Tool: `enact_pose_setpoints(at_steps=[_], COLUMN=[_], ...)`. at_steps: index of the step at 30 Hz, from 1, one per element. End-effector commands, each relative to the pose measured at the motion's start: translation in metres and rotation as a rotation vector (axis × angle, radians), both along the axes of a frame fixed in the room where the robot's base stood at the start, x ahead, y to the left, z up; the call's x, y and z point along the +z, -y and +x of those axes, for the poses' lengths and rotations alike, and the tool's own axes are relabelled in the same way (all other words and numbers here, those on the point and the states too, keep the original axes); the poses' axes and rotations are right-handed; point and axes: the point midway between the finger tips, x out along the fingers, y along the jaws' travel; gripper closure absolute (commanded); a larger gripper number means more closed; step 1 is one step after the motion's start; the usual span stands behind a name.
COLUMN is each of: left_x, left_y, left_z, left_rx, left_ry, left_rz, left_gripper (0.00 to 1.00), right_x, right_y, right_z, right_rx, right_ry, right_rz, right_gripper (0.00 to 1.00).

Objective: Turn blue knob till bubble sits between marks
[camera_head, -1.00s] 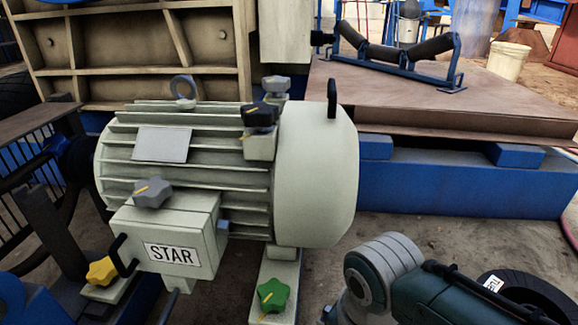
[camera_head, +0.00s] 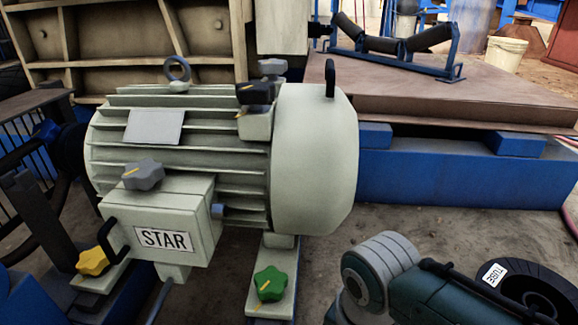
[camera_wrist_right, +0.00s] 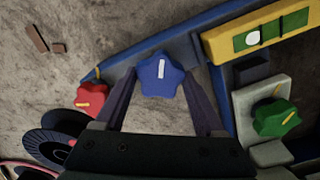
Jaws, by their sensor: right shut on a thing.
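The blue knob (camera_wrist_right: 160,75) is star-shaped with a white pointer line. In the right wrist view it sits between the fingers of my right gripper (camera_wrist_right: 161,84), which is shut on it. The pointer stands nearly upright in that picture. The yellow level (camera_wrist_right: 217,44) at the upper right has a green window with dark marks. Its white bubble (camera_wrist_right: 253,38) lies toward the window's left end, by the left mark, not centred between the marks. In the head view the blue knob and right fingers are hidden. My left gripper is not in view.
A red knob (camera_wrist_right: 90,97) and a green knob (camera_wrist_right: 275,118) flank the blue one. The green knob also shows in the head view (camera_head: 270,283), below the motor (camera_head: 190,160) marked STAR. Yellow (camera_head: 92,261) and grey (camera_head: 143,174) knobs are left. A black tube (camera_head: 520,285) lies right.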

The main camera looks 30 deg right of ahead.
Motion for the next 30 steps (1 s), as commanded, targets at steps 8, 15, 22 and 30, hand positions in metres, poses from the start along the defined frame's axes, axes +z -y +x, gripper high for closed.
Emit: enact_pose_setpoints(at_steps=[8,15,22,30], left_x=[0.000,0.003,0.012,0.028], left_y=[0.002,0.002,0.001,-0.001], left_z=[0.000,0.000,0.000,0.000], left_rx=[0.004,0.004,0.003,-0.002], left_ry=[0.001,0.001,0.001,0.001], left_rz=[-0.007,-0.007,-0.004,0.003], left_gripper=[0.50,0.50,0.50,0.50], right_x=[0.000,0.001,0.002,0.003], right_y=[0.000,0.000,0.000,0.000], right_z=[0.000,0.000,-0.001,0.000], right_rx=[0.000,0.019,0.119,0.346], right_ry=[-0.001,-0.001,-0.002,-0.003], right_rz=[0.000,0.000,0.000,-0.001], right_gripper=[0.83,0.84,0.84,0.84])
